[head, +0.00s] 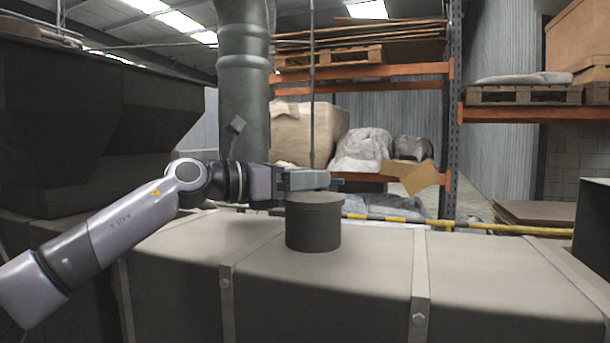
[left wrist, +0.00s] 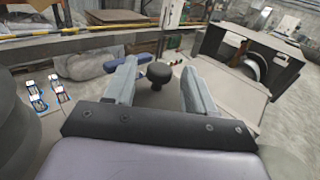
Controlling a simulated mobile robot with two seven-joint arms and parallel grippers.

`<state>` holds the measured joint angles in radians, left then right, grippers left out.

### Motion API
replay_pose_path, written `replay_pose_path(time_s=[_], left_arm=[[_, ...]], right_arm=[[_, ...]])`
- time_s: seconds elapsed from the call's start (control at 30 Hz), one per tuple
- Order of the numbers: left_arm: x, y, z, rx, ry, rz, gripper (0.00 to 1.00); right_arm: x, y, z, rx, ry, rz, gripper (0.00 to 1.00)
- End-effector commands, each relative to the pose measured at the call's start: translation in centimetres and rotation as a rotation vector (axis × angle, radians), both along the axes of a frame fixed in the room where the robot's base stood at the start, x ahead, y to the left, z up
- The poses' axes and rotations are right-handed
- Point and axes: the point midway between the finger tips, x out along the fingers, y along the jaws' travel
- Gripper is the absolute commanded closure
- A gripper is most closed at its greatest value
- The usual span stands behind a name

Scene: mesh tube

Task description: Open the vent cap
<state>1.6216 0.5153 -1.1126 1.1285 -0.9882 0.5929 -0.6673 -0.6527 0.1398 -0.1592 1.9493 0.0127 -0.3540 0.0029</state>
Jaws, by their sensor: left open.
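The vent cap (head: 313,225) is a dark grey, upright cylinder with a flat lid on top of the big beige duct (head: 370,262) in the head view. My left gripper (head: 318,180) reaches in from the left, level, just above the lid. In the left wrist view, its two fingers stand apart on either side of a dark round knob (left wrist: 159,74) on a short stem. There is a gap on both sides of the knob. What the knob stands on is mostly hidden, and in the head view the finger covers that spot. My right gripper is not in view.
A thick grey pipe (head: 243,95) rises behind my left arm. A dark hopper (head: 70,120) fills the left. A yellow-black bar (head: 490,228) runs behind the duct, with orange shelving (head: 360,70) beyond. A dark box (head: 592,225) stands at right. The duct top right of the cap is clear.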

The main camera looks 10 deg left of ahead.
Motion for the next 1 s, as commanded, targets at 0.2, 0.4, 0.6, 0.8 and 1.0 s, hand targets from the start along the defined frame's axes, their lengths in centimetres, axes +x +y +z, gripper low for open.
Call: replay_pose_path(time_s=[0.2, 0.4, 0.6, 0.8, 1.0], left_arm=[[0.0, 0.0, 0.0, -0.001, 0.001, 0.0, 0.68], [0.0, 0.0, 0.0, 0.0, 0.0, 0.0, 1.0], [-0.1, 0.1, 0.0, -0.006, -0.02, 0.0, 1.0], [-0.5, 0.1, 0.2, -0.023, -0.107, 0.0, 1.0], [-1.2, 0.3, 0.8, -0.054, -0.249, 0.0, 1.0]], right_arm=[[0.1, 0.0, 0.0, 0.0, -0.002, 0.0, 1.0], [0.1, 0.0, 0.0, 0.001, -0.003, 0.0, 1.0], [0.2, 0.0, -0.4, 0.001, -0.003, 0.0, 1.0], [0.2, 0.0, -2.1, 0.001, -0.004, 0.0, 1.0], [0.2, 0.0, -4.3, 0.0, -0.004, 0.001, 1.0]])
